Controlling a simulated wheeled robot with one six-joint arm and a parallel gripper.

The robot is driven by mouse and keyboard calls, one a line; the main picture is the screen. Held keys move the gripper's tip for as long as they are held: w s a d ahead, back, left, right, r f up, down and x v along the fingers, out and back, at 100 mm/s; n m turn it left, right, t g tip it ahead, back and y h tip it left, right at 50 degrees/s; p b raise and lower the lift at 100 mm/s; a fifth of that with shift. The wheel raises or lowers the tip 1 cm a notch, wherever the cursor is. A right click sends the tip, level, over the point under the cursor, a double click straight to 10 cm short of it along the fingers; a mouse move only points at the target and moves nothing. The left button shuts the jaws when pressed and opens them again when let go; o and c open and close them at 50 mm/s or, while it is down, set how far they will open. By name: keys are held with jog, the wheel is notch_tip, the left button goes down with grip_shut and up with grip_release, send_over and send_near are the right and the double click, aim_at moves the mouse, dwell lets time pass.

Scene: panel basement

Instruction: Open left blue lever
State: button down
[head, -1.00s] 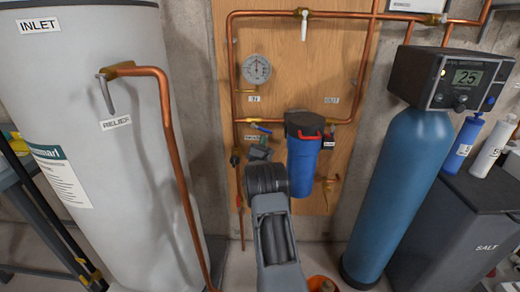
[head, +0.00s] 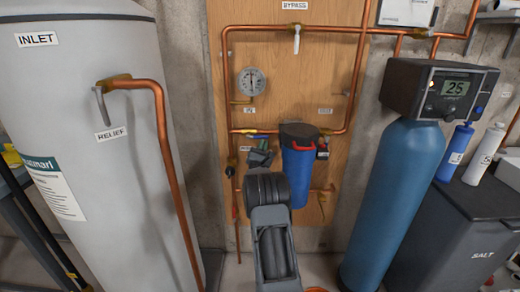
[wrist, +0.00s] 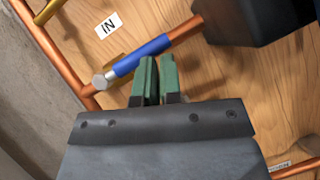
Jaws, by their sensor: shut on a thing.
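The left blue lever (wrist: 140,55) has a silver end and lies roughly along a copper pipe in the wrist view. It also shows small and partly hidden in the head view (head: 258,137), below the gauge on the wooden panel. My gripper (wrist: 158,66) has two green fingers close together with their tips at the blue lever's lower edge. The exact contact is hard to see. In the head view, my gripper (head: 261,156) is in front of the lever, left of the blue filter housing (head: 299,177).
An IN label (wrist: 108,25) is beside the lever. Copper pipes (head: 231,90) frame the wooden panel. The blue filter housing is close on the right. A grey tank (head: 85,130) stands at left and a blue softener tank (head: 400,190) at right.

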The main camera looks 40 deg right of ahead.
jog(key=shift+s+d, duration=0.1)
jog(key=shift+d, duration=0.05)
jog(key=s+a+f+b, duration=0.3)
jog(key=s+a+f, duration=0.3)
jog(key=f, duration=0.3)
jog(key=shift+s+a+f+b, duration=0.2)
jog(key=shift+s+f+b, duration=0.05)
jog(key=shift+s+b, duration=0.05)
